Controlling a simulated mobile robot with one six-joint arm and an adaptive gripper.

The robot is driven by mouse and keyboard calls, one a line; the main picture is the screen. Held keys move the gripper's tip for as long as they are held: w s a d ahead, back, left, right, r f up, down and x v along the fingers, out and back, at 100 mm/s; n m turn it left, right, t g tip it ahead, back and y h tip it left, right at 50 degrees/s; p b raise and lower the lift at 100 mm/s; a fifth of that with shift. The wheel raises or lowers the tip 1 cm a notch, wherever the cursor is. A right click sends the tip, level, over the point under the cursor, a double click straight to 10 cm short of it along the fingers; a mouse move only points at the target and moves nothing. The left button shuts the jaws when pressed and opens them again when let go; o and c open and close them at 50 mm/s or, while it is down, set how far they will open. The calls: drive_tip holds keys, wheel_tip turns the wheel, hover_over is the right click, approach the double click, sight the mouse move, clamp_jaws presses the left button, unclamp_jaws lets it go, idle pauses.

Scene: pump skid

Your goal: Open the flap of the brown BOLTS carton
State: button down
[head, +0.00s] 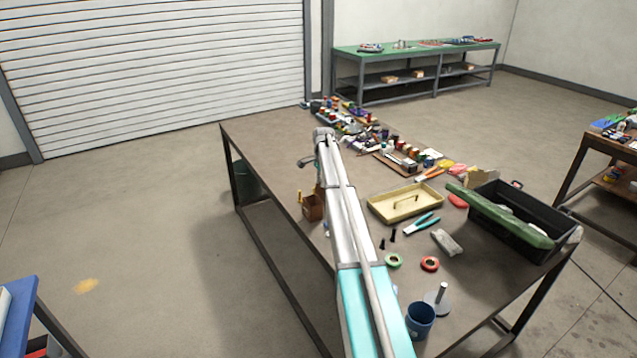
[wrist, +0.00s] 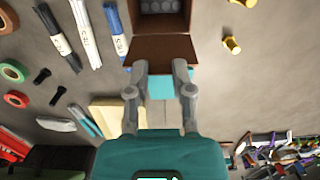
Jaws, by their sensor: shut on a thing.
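The brown carton (wrist: 188,22) is at the top edge of the wrist view, partly cut off. Its inside shows grey round shapes. Its brown flap (wrist: 160,48) extends from the carton's near edge towards my gripper, so the carton shows uncovered. My gripper (wrist: 160,68) has its two grey fingertips at the flap's outer edge and is shut on the flap. The fingers stand apart, with a light-blue patch behind them that I cannot identify. In the head view the carton (head: 313,208) stands left of my arm on the table. My fingertips are hidden there, and no lettering is legible.
A yellow tray (head: 380,204), pliers (head: 422,224), tape rolls (head: 430,264), a blue cup (head: 420,318) and a black toolbox (head: 510,228) share the table (head: 270,160). Yellow bolts (wrist: 232,45) lie beside the carton. The table's far-left part is bare.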

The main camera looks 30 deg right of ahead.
drive_tip(key=shift+s+d+f+y, duration=0.1)
drive_tip(key=shift+d+y, duration=0.45)
drive_tip(key=shift+y, duration=0.05)
idle(0.6)
drive_tip(key=shift+c, duration=2.4)
unclamp_jaws()
drive_tip(key=shift+f, duration=0.1)
drive_tip(key=shift+w, duration=0.2)
drive_tip(key=s+a+n, duration=0.5)
drive_tip(key=s+a, duration=0.6)
drive_tip(key=s, duration=0.3)
drive_tip(key=s+a+n+h, duration=0.1)
drive_tip(key=s+a+n, duration=0.5)
drive_tip(key=s+a, duration=0.5)
drive_tip(key=s+a+n+h, duration=0.1)
drive_tip(key=s+a+n, duration=0.5)
drive_tip(key=s+a, duration=0.5)
drive_tip(key=s, duration=0.7)
drive_tip(key=shift+a, duration=0.2)
